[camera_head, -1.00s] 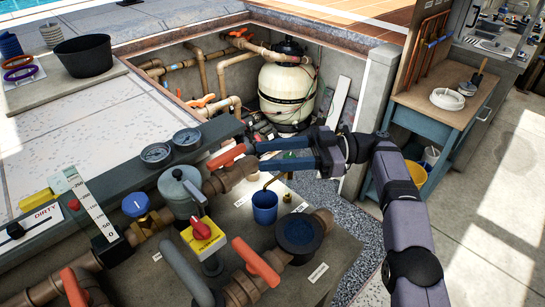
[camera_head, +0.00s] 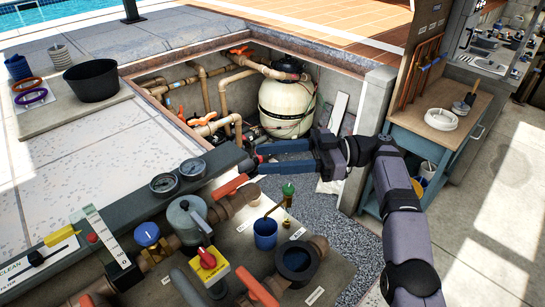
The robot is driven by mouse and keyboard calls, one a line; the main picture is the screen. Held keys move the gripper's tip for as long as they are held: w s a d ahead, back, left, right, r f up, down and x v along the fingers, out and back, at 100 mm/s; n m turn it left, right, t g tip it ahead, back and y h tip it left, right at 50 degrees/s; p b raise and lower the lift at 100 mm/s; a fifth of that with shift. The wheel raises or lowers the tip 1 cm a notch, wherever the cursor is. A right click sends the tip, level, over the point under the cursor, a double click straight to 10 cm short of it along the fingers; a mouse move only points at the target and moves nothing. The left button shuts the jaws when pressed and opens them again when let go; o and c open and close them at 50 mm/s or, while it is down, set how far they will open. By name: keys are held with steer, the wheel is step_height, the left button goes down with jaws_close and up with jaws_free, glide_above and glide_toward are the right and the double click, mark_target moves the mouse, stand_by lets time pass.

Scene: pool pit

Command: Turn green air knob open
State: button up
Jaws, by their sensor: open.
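The green knob (camera_head: 288,189) sits on top of a small brass fitting, to the right of a blue cup (camera_head: 265,234). It is upright and fully in sight. My gripper (camera_head: 257,159) reaches in from the right, with its two long blue-grey fingers pointing left. In the picture the gripper lies above the green knob, and a gap shows between the lower finger and the knob. How far apart they are in depth I cannot tell.
An orange-handled valve (camera_head: 230,187) stands left of the knob, close below the fingertips. A red knob on a yellow plate (camera_head: 208,260), two gauges (camera_head: 163,184) and a dark open pipe fitting (camera_head: 296,261) are nearby. The cream tank (camera_head: 287,108) stands behind. Gravel lies right of the knob.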

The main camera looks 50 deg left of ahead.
steer(key=shift+r, duration=0.1)
step_height(320, 180, up, 9)
steer(key=t+p, duration=0.1)
steer(key=p, duration=0.3)
glide_above(293, 191)
steer(key=a, duration=0.1)
steer(key=w+d+r+m+y+p, duration=0.2)
steer(key=w+m+y+p, duration=0.1)
steer(key=m+p, duration=0.15)
steer(key=d+f+n+t+y, duration=0.1)
steer(key=f+n+t, duration=0.2)
steer(key=f+n, duration=0.4)
steer(key=s+d+f+n+t+y, duration=0.1)
steer(key=f+n+t, duration=0.3)
steer(key=n, duration=1)
steer(key=s+d+f+n+t+y, duration=0.1)
steer(key=d+f+n+t+y, duration=0.1)
steer(key=f+n, duration=0.8)
steer(key=shift+d+f+t, duration=0.1)
steer(key=shift+d+t, duration=0.35)
steer(key=shift+t, duration=0.55)
steer(key=shift+s, duration=0.1)
